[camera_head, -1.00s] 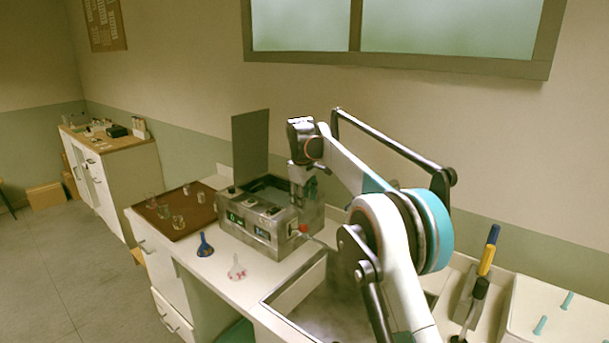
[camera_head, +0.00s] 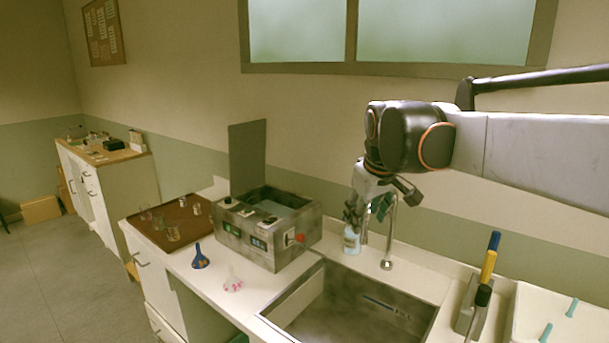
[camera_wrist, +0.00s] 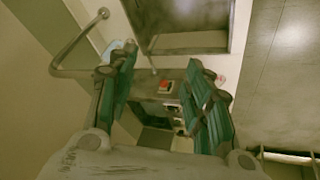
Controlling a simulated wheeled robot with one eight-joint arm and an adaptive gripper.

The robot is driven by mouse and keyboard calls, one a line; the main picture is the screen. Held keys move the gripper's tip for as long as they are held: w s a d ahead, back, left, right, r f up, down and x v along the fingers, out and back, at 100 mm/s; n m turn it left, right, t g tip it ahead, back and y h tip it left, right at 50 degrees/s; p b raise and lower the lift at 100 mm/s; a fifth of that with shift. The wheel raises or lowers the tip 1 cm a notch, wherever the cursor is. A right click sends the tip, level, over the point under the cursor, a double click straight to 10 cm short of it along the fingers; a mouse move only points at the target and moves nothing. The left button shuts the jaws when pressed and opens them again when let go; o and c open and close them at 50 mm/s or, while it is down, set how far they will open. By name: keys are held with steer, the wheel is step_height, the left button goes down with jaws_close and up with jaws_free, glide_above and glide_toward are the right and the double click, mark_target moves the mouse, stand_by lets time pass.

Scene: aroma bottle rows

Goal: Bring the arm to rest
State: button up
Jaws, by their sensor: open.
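My arm reaches in from the right edge, level and raised. My gripper (camera_head: 364,212) hangs down beside the tap, behind the sink. In the wrist view my gripper (camera_wrist: 161,58) shows two green-padded fingers spread apart with nothing between them. A small pale bottle (camera_head: 352,240) stands on the counter just below the fingers in the head view. A bit of a pale thing, perhaps this bottle, shows behind the left fingertip in the wrist view. I cannot tell whether a finger touches the bottle.
The tap (camera_head: 389,232) stands close to my gripper; the sink (camera_head: 335,318) lies in front. A grey metal box (camera_head: 262,240) with raised lid and red button stands left. A blue funnel (camera_head: 200,257), a small flask (camera_head: 233,283) and a brown tray (camera_head: 160,229) with glassware are farther left.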

steer(key=s+d+f+m+b, duration=0.1)
steer(key=s+d+f, duration=0.1)
steer(key=s+f, duration=0.3)
steer(key=s+d+f+m+t, duration=0.1)
steer(key=s+f, duration=0.4)
steer(key=s, duration=0.8)
steer(key=s+d+f+m+t+b, duration=0.1)
steer(key=s+d+f+m, duration=0.2)
steer(key=s, duration=0.6)
step_height(320, 180, down, 3)
steer(key=shift+d+r+b, duration=0.1)
steer(key=shift+d+b, duration=0.05)
steer(key=shift+b, duration=0.15)
stand_by(1.7)
